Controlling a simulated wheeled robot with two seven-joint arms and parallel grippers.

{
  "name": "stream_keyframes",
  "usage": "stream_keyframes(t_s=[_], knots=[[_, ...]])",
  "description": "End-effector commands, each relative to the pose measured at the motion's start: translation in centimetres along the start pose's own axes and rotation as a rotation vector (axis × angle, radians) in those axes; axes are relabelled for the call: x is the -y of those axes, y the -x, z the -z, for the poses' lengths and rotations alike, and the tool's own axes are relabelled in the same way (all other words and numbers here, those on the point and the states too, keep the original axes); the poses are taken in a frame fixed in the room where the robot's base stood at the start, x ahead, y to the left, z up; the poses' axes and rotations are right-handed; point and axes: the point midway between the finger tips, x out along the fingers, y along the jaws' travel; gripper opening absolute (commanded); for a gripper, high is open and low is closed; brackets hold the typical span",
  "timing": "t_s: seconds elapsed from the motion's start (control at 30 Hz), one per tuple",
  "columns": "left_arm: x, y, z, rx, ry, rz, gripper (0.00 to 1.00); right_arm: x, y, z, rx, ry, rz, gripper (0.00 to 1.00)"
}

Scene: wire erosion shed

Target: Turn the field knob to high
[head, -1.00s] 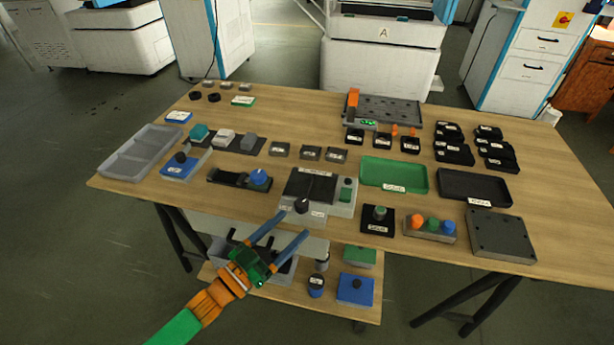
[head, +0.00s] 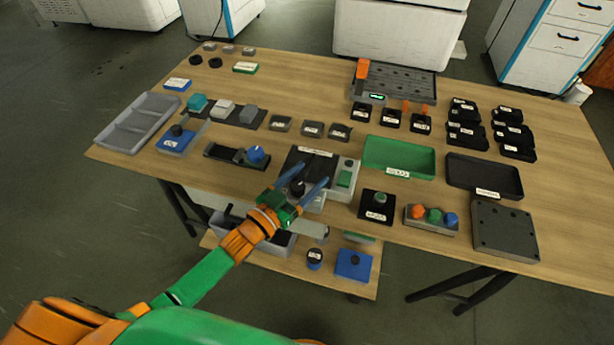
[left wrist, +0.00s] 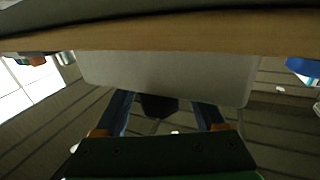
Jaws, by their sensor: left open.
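The field knob, a black knob (head: 298,188), sits on the front of a light grey unit (head: 346,164) with a black top, at the table's front edge. The knob also shows as a dark shape in the left wrist view (left wrist: 158,106), against the unit's pale face (left wrist: 170,72). My left gripper (head: 312,174) is open, with one blue finger on each side of the knob; the fingers also show in the left wrist view (left wrist: 161,105). I cannot tell whether they touch it. The knob's pointer and scale are too small or hidden to read. My right gripper is not in view.
A black-based knob block (head: 376,205) and a block with coloured buttons (head: 431,219) stand to the right. A slider unit with a blue knob (head: 237,156) is to the left. A green tray (head: 399,156) lies behind right. A lower shelf (head: 290,264) holds several items.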

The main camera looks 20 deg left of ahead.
Motion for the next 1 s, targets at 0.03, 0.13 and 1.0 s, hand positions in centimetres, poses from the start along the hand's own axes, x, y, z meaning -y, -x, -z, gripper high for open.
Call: stream_keyframes(t_s=[0.03,0.13,1.0], knots=[[0.0,0.0,0.0,0.000,0.000,0.000,0.72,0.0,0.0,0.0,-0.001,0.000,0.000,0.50],[0.0,0.0,0.0,0.000,0.000,0.000,0.69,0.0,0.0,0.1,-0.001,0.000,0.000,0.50],[-0.5,0.1,-0.4,0.001,-0.008,-0.226,0.00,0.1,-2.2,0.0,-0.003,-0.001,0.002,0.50]])
